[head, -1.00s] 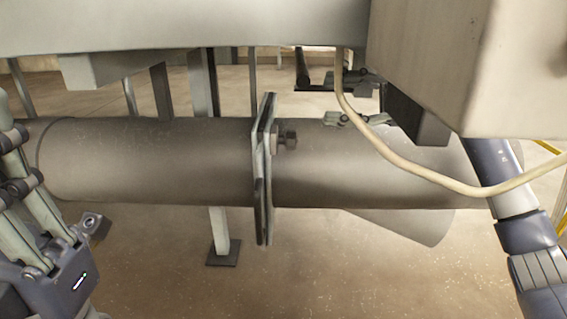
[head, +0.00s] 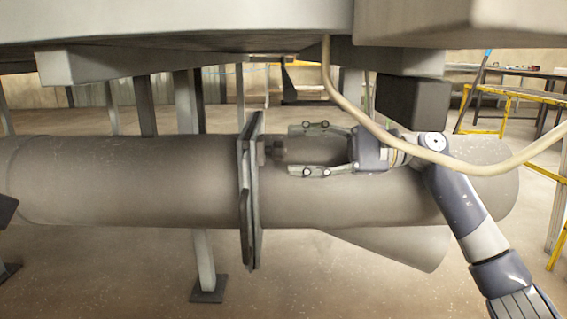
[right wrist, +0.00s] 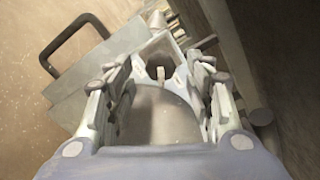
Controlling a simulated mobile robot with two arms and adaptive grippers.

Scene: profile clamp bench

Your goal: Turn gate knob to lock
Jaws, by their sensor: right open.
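The gate knob (head: 278,151) is a small dark knob on the right face of the upright gate plate (head: 250,190), which crosses the grey pipe. My right gripper (head: 293,150) comes from the right with its fingers spread, one above and one below the knob's level. Its fingertips are just right of the knob in the head view; I cannot tell if they touch it. In the right wrist view the open fingers (right wrist: 158,70) frame a small piece that looks like the knob (right wrist: 158,75), with the pipe below. My left gripper's fingers do not show.
The wide pipe (head: 120,180) runs across the view. A pale cable (head: 385,140) hangs in front of my right arm. A grey beam (head: 170,25) spans the top. A dark handle (right wrist: 75,40) shows in the right wrist view. Yellow rails (head: 520,94) stand at the right.

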